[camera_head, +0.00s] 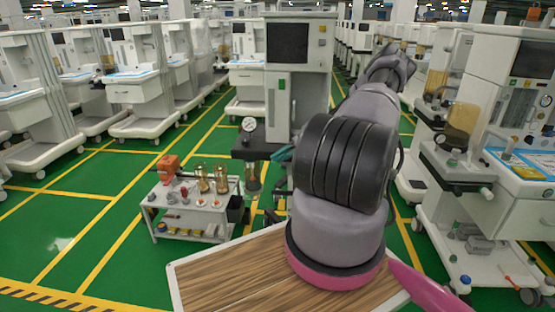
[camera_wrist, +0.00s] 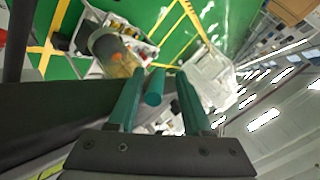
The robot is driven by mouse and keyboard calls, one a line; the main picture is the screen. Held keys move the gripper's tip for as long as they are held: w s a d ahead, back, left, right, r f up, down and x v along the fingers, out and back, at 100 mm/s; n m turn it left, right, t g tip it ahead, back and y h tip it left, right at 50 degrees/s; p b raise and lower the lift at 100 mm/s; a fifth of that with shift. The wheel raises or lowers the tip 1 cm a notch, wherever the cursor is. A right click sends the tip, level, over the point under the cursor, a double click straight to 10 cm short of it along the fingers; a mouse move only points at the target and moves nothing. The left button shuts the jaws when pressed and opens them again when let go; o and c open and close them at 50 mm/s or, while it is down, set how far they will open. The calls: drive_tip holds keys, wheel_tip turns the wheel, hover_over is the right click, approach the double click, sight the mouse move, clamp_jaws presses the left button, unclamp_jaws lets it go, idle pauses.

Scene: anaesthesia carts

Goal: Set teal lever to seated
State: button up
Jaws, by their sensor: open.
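The teal lever (camera_wrist: 154,88) shows in the wrist view as a short round bar, seen nearly end-on. It lies between the two teal fingers of my gripper (camera_wrist: 160,72), which are apart, with a gap visible on each side of the bar. In the head view a small teal part (camera_head: 282,154) shows beside the dark block (camera_head: 252,150) on the cart; I cannot tell whether it is the lever or a finger. My arm hides most of the gripper there. The lever's mount is not clearly visible.
A round gauge (camera_head: 249,124) stands on the dark block, with a clear canister (camera_head: 253,178) below. The canister shows close to the left finger in the wrist view (camera_wrist: 112,48). A small trolley (camera_head: 195,208) with brass cylinders stands left. Green floor is free beyond it.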

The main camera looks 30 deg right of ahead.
drive_tip(key=v, duration=0.9)
drive_tip(key=shift+d+r, duration=0.2)
drive_tip(key=shift+d, duration=0.05)
drive_tip(key=shift+s, duration=0.15)
